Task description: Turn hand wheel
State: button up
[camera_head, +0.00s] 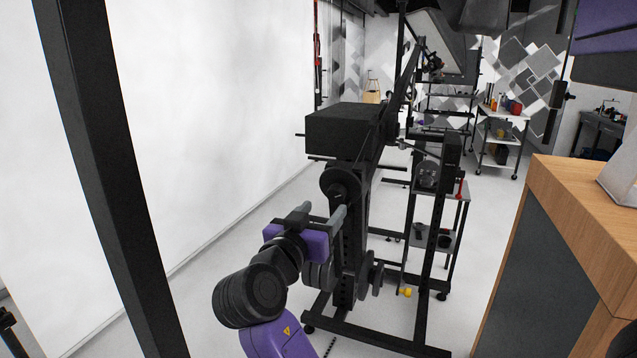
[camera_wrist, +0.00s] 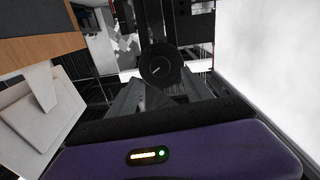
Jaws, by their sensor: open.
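A black round wheel (camera_head: 337,186) with a hub at its centre is mounted on the black stand in the middle of the head view; I take it for the hand wheel. It also shows in the wrist view (camera_wrist: 161,68), straight ahead of the fingers. My gripper (camera_head: 323,209) has a purple body and two grey fingers spread apart. It is empty, just in front of and slightly below the wheel. In the wrist view the gripper (camera_wrist: 160,94) fingers point toward the wheel's lower part. I cannot tell whether they touch it.
A black box (camera_head: 341,130) tops the black metal stand (camera_head: 347,240). A wooden-topped table (camera_head: 590,205) stands close on the right. A black post (camera_head: 105,170) crosses the left foreground. A shelf cart (camera_head: 461,212) stands behind. White floor lies open to the left.

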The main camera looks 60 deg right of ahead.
aim_at(335, 198)
jog(key=shift+w+d+p, duration=0.15)
jog(key=shift+d+p, duration=0.25)
jog(key=shift+d, duration=1.55)
jog(key=shift+w+d+p, duration=0.1)
jog(key=shift+d+p, duration=0.25)
jog(key=shift+d, duration=1.55)
grip_shut()
jog(key=shift+f+b, duration=0.15)
jog(key=shift+b, duration=0.4)
jog(key=b, duration=0.1)
jog(key=m+b, duration=0.1)
jog(key=b, duration=0.1)
jog(key=shift+f+m+t, duration=0.2)
jog(key=shift+m+t, duration=0.1)
jog(key=m+t+b, duration=0.1)
jog(key=m+b, duration=0.1)
jog(key=b, duration=0.2)
jog(key=m+t+b, duration=0.1)
jog(key=m+b, duration=0.2)
jog(key=b, duration=0.2)
jog(key=shift+t+b, duration=0.3)
jog(key=shift+b, duration=0.1)
jog(key=shift+r+m+t+b, duration=0.25)
jog(key=shift+m+b, duration=0.45)
jog(key=shift+b, duration=0.4)
